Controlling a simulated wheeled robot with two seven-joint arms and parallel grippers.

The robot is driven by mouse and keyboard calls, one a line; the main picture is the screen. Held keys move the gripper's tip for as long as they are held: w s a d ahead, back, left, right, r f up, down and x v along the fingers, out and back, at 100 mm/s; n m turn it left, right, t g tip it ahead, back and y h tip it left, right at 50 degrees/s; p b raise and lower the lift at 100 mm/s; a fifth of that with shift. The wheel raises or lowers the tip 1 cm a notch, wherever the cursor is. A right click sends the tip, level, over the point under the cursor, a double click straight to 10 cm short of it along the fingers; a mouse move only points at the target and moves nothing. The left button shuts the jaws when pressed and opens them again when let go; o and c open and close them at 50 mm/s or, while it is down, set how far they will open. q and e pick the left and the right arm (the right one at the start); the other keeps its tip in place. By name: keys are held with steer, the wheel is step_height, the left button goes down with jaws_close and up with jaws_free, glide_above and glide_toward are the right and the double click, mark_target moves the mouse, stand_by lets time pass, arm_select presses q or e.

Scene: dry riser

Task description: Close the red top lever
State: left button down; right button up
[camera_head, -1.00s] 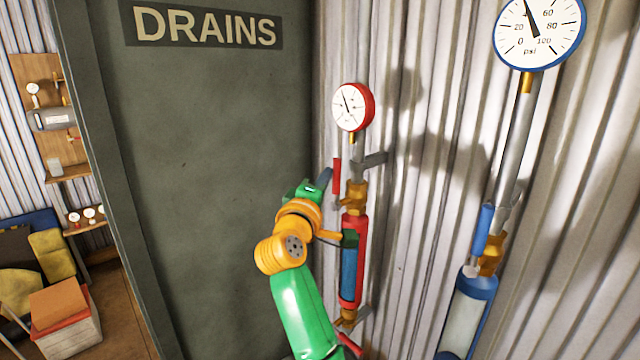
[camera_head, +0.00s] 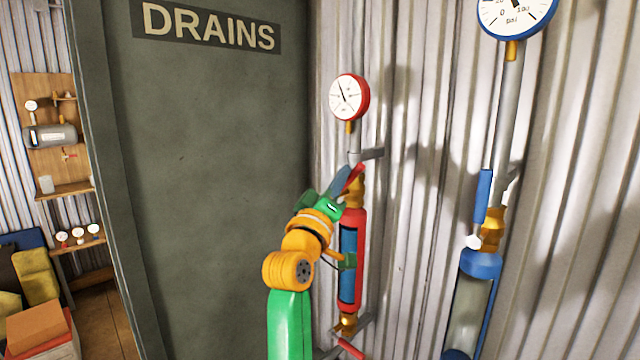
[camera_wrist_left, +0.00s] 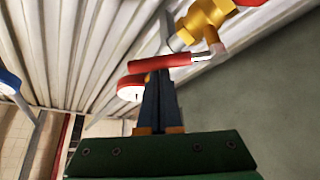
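The red top lever (camera_head: 352,177) is on the brass valve (camera_head: 356,192) under the red-rimmed gauge (camera_head: 348,97). It leans, with its upper end to the right. My left gripper (camera_head: 340,181) is at the lever, its fingers against or very close to it. In the left wrist view the red lever (camera_wrist_left: 160,63) lies across just beyond the tips of my left gripper (camera_wrist_left: 158,76), whose dark fingers are together. It does not look gripped; exact contact is hard to tell. The brass valve (camera_wrist_left: 207,22) is beyond, upper right. My right gripper is not in view.
A red cylinder (camera_head: 359,226) hangs below the valve, with another red lever (camera_head: 350,348) at its bottom. A blue-lever riser (camera_head: 482,196) stands to the right. The grey DRAINS door (camera_head: 210,190) is on the left. Corrugated wall (camera_head: 425,220) lies behind the pipes.

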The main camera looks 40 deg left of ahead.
arm_select(q)
steer(key=f+m+h+b, duration=0.1)
steer(key=m, duration=0.1)
steer(key=d+f+m+t+h+b, duration=0.1)
steer(key=m+b, duration=0.1)
steer(key=shift+d+f+m+t+h+b, duration=0.3)
steer(key=shift+m+h+b, duration=0.2)
steer(key=shift+m, duration=0.3)
steer(key=shift+d+f+m+t+h+b, duration=0.15)
steer(key=shift+f+m+h+b, duration=0.3)
steer(key=shift+m, duration=0.35)
steer(key=shift+d+f+m+t+h+b, duration=0.15)
steer(key=shift+d+f+m+h+b, duration=0.15)
steer(key=shift+m+h, duration=0.4)
steer(key=shift+f, duration=0.2)
